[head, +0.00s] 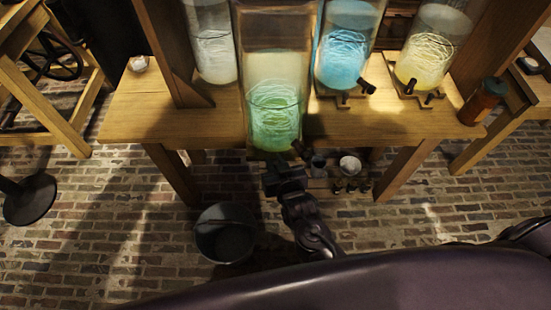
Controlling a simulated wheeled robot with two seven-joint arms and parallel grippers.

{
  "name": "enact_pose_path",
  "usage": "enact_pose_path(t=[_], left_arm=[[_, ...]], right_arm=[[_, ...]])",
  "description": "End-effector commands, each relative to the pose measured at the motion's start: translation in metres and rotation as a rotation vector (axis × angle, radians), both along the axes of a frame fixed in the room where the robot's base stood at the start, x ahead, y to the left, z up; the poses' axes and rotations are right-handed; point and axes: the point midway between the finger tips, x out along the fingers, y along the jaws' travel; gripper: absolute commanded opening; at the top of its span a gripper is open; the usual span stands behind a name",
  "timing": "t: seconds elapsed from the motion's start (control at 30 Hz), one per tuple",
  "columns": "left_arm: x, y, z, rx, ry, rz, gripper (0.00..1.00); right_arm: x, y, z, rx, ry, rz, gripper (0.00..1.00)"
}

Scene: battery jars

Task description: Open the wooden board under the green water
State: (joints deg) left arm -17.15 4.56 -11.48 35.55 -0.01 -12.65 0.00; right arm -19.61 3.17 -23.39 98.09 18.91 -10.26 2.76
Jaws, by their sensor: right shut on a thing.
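The green water (275,118) is in a tall glass jar (277,68) at the front edge of the wooden table, nearer to me than the other jars. The wooden board under it is mostly hidden by the jar and my gripper. A short dark peg (298,148) shows at the jar's lower right. My right gripper (284,172) is just below the jar's base, at the table's front edge. It is shut on what appears to be the wooden board; the contact itself is dark and hard to see. My left gripper is out of view.
Jars of clear water (214,45), blue water (342,58) and yellow water (426,60) stand on the table (135,120). A brown bottle (483,103) is at its right end. A metal bucket (225,232) stands on the brick floor, left of my right arm.

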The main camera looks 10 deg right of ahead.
Motion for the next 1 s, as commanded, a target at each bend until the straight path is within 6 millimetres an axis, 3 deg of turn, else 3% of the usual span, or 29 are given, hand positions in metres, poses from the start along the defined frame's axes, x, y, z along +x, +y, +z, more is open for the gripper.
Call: enact_pose_path(t=[0.13, 0.17, 0.3, 0.67, 1.0], left_arm=[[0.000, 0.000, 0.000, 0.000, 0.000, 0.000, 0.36], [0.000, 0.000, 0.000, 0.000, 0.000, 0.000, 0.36], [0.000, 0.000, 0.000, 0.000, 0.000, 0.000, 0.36], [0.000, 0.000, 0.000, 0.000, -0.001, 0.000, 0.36], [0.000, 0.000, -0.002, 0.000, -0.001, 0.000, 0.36]], right_arm=[[-0.001, 0.001, -0.001, 0.003, 0.002, 0.002, 0.00], [-0.001, 0.001, -0.001, 0.003, 0.002, 0.002, 0.23], [-0.001, 0.001, -0.001, 0.002, 0.002, 0.002, 0.42], [-0.005, 0.000, 0.001, 0.000, 0.002, 0.001, 0.43], [-0.056, -0.004, 0.020, 0.001, 0.005, 0.002, 0.43]])
